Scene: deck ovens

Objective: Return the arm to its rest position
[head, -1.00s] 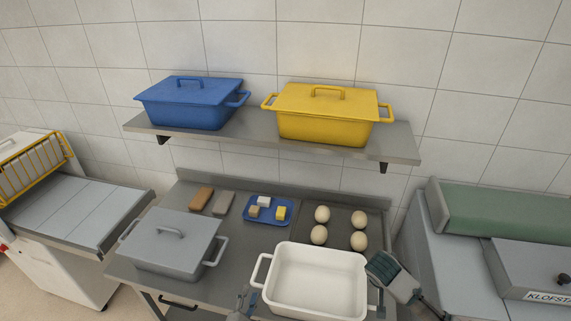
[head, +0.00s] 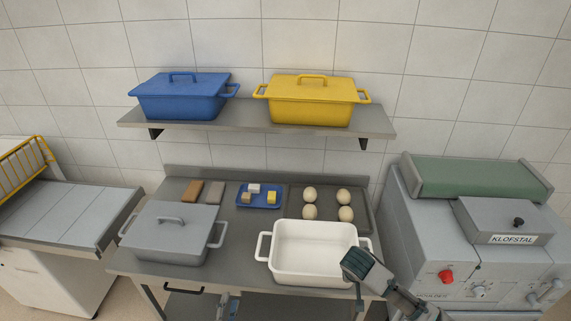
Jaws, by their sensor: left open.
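My left gripper (head: 228,304) is small at the bottom of the head view, in front of the worktable's front edge. It is open, empty and clear of the white pan. The white open pan (head: 312,276) stands empty at the front of the worktable (head: 237,222). My right arm comes in from the lower right. Its gripper (head: 361,288) is at the pan's right front corner, near the right handle. Its housing hides most of its fingers, so I cannot tell its jaws or whether it touches the pan.
A grey lidded pot (head: 170,243) stands left of the pan. A blue tray (head: 258,207) with small blocks and several eggs (head: 344,196) lie behind. The shelf (head: 245,119) holds blue (head: 182,104) and yellow (head: 311,106) lidded pots. A grey machine (head: 430,255) stands at right.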

